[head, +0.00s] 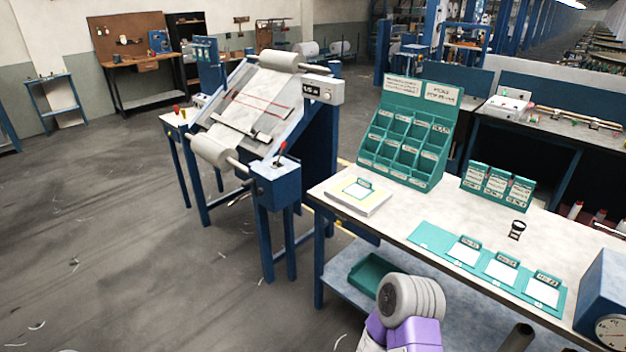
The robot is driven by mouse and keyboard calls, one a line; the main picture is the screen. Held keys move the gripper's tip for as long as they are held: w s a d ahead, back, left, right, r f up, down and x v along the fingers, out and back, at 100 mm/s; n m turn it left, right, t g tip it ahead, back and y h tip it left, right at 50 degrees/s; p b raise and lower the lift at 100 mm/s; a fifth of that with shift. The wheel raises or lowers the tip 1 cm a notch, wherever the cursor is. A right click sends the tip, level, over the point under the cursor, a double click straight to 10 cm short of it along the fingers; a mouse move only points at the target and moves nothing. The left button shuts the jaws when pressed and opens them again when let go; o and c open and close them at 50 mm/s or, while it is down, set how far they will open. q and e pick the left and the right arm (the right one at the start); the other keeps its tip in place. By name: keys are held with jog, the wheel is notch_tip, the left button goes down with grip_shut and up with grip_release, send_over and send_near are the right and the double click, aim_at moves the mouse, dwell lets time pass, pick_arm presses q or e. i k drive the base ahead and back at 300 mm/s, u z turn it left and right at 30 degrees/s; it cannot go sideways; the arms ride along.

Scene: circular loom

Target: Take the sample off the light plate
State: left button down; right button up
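The light plate (345,203) is a low whitish box at the left end of the pale worktable. A pale, yellowish sheet, which looks like the sample (356,190), lies on it with a small teal clip or tab (365,183) standing at its back edge. A purple and grey part of my arm shows at the bottom, in front of the table. No gripper fingers are in view, and nothing touches the sample.
A teal pigeonhole rack (408,138) stands behind the plate. A teal strip (432,236) with white cards in clips lies along the front edge. A small black magnifier-like stand (517,230), teal card holders (497,184) and a blue dial box (606,300) are to the right.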

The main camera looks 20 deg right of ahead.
aim_at(361, 189)
jog(key=u, duration=0.35)
jog(key=i, duration=1.45)
jog(key=z, duration=1.1)
jog(key=i, duration=0.75)
jog(key=z, duration=0.75)
